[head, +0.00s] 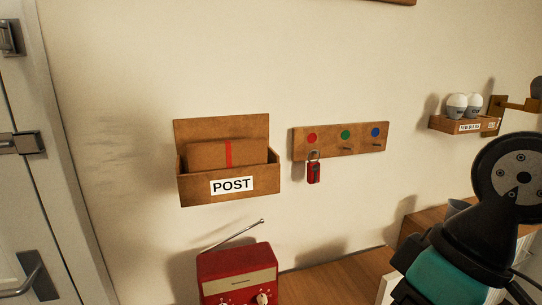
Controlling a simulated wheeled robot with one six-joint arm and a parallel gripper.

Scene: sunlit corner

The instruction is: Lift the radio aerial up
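A red radio (237,267) with a pale dial strip and light knobs stands at the bottom of the head view, its lower part cut off by the frame. Its thin metal aerial (234,236) slants from the top left of the radio up to the right and ends in a small tip. The aerial lies at a low angle, clear of the wall box above. Part of my arm shows at the lower right, well to the right of the radio. My gripper is not visible.
A wooden POST box (189,191) holding a brown parcel (208,155) hangs above the radio. A key rack (364,138) with a red padlock (313,172) hangs to its right. A door (15,180) stands at left.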

